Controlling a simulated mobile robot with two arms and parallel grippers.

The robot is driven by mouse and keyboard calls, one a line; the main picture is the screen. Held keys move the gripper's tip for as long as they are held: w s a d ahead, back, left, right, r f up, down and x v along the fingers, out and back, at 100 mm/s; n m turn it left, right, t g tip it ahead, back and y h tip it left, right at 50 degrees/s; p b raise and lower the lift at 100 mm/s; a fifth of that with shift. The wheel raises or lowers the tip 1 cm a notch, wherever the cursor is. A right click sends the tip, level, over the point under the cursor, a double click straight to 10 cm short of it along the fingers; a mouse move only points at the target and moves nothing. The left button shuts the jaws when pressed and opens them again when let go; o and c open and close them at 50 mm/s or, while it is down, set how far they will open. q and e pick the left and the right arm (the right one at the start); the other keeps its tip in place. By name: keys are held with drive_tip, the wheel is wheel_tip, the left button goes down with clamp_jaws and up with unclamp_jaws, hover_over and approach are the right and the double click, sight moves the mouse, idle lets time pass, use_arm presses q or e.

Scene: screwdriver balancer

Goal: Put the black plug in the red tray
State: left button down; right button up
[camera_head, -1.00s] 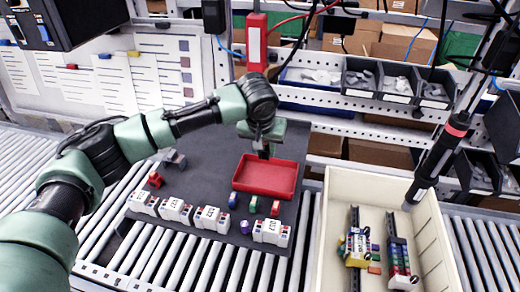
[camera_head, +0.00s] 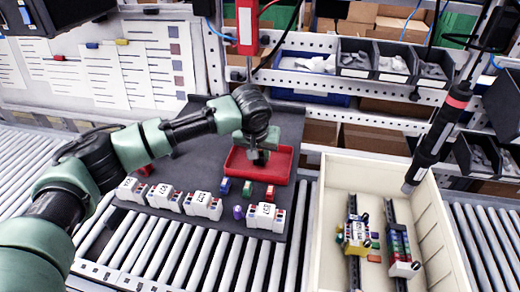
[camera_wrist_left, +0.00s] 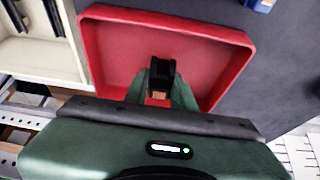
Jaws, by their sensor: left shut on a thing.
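The red tray (camera_head: 282,166) lies on the dark mat, towards its back right. My left gripper (camera_head: 257,158) is above the tray, pointing down, with its tips within the tray's outline in the head view. In the left wrist view the gripper (camera_wrist_left: 158,88) is shut on the black plug (camera_wrist_left: 161,70), which sits between the green fingers over the floor of the red tray (camera_wrist_left: 210,62). I cannot tell whether the plug touches the tray floor. In the head view the plug is mostly hidden by the gripper. My right gripper is not in view.
White terminal blocks (camera_head: 203,205) stand in a row along the mat's (camera_head: 195,165) front, with small blue, green, red and purple pieces near them. A cream bin (camera_head: 335,185) with rail assemblies stands to the right. A dark screwdriver (camera_head: 436,135) hangs above the bin.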

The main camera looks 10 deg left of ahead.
use_arm(q)
drive_tip(key=c, duration=1.2)
unclamp_jaws()
drive_tip(key=shift+o, duration=0.6)
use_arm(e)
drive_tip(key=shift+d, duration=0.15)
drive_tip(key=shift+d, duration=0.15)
use_arm(q)
drive_tip(key=b+v, duration=0.2)
drive_tip(key=v, duration=0.4)
drive_tip(key=shift+s+r, duration=0.15)
drive_tip(key=shift+r, duration=0.2)
drive_tip(key=shift+s+r, duration=0.2)
drive_tip(key=shift+r, duration=0.3)
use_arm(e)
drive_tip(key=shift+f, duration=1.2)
